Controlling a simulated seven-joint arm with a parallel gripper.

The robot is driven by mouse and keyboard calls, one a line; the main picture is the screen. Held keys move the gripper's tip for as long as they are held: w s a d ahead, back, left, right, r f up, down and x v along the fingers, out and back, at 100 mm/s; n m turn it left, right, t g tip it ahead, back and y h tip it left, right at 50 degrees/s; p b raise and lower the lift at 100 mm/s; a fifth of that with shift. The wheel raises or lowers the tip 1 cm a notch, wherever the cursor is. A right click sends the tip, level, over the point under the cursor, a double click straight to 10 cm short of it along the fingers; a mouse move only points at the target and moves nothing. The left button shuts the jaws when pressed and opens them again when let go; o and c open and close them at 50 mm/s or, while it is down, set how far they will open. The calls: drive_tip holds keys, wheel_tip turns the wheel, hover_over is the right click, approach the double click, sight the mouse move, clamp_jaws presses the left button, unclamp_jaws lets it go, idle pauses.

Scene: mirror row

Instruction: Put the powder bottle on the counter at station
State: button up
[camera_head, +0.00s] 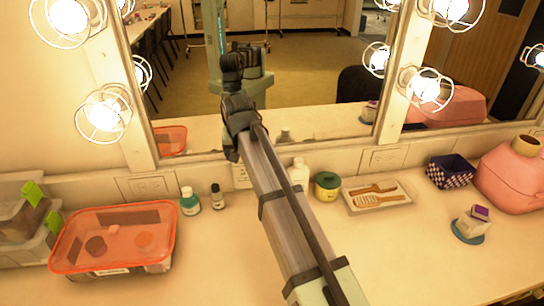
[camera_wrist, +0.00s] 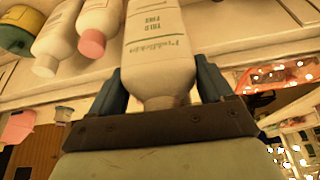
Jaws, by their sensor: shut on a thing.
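In the wrist view, a white bottle with green lettering (camera_wrist: 158,45) stands between the two fingers of my gripper (camera_wrist: 160,88), which is shut on it. I take it to be the powder bottle; its small print is blurred. In the head view my arm reaches over the counter (camera_head: 400,245) towards the mirror, and my gripper's jaws are mostly hidden behind the arm. A small pale patch with print (camera_head: 241,175) shows beside the arm and may be part of the held bottle. I cannot tell whether the bottle touches the counter. No station marking is readable.
A tray with brushes (camera_head: 377,209) lies right. An orange-lidded box (camera_head: 115,232) is left. The front right counter is fairly clear.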

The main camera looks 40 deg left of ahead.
drive_tip(key=s+d, duration=0.3)
drive_tip(key=d, duration=0.4)
drive_tip(key=w+d+r+m+h, duration=0.1)
drive_tip(key=w+d+m, duration=0.4)
drive_tip(key=d, duration=1.5)
drive_tip(key=w+d+r+m+t+h, duration=0.2)
drive_tip(key=w+d, duration=0.6)
drive_tip(key=d, duration=1.2)
drive_tip(key=w+d+m+g+h, duration=0.1)
drive_tip(key=w+d+m, duration=0.45)
drive_tip(key=d, duration=1.45)
drive_tip(key=w+a+f+n+y, duration=0.1)
drive_tip(key=w+a+n, duration=0.4)
drive_tip(key=w, duration=0.8)
drive_tip(key=w+a+f+n+y, duration=0.15)
drive_tip(key=w+a+n, duration=0.25)
drive_tip(key=w+a, duration=0.55)
wheel_tip(320, 180, down, 10)
drive_tip(key=w+d, duration=0.2)
drive_tip(key=shift+w+d+r, duration=0.15)
drive_tip(key=shift+w+d, duration=0.05)
drive_tip(key=shift+w, duration=0.2)
